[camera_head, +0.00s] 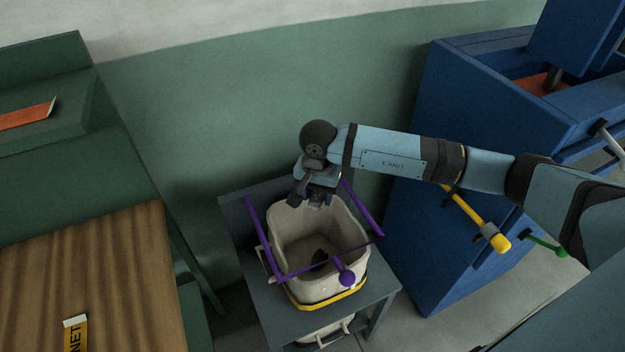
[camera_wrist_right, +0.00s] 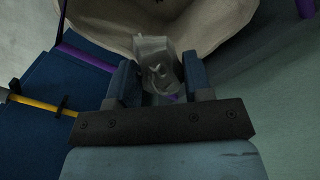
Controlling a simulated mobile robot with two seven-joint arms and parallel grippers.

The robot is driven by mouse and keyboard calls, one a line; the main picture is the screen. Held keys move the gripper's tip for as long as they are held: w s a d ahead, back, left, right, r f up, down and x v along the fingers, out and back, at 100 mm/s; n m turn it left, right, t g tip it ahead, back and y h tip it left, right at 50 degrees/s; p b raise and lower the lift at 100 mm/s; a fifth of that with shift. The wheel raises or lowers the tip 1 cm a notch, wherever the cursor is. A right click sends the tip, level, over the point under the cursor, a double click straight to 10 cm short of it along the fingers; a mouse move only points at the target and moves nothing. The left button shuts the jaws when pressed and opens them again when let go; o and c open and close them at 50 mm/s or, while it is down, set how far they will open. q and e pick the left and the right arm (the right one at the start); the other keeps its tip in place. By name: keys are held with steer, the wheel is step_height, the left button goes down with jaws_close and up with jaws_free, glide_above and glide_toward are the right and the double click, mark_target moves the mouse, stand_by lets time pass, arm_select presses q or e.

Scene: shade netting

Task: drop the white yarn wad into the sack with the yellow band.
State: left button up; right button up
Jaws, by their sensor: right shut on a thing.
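The sack with the yellow band (camera_head: 290,281) is a pale, open-topped sack standing on a grey stand, with its yellow band low around it. A small dark patch shows inside, too unclear to name. My right gripper (camera_head: 318,201) is over the far rim of the sack's mouth, pointing down. In the right wrist view, my right gripper (camera_wrist_right: 160,82) is shut on the white yarn wad (camera_wrist_right: 155,66), which looks greyish and crumpled between the two blue fingers. The pale sack wall (camera_wrist_right: 215,25) shows behind it. My left gripper is not in view.
A blue machine (camera_head: 420,220) with a yellow handle (camera_head: 468,211) is at right. A green bench with a wooden top (camera_head: 90,270) is at left.

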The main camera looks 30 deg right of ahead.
mark_target(319, 193)
steer(key=shift+s+f+b, duration=0.25)
steer(key=shift+f+b, duration=0.1)
steer(key=shift+f, duration=0.45)
arm_select(q)
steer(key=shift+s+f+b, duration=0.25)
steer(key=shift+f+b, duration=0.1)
steer(key=shift+b, duration=0.4)
arm_select(e)
step_height(319, 193, down, 4)
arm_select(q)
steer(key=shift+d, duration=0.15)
arm_select(e)
steer(key=o, duration=0.9)
steer(key=shift+o, duration=0.2)
steer(key=shift+r, duration=0.1)
step_height(319, 193, up, 14)
steer(key=shift+f, duration=0.15)
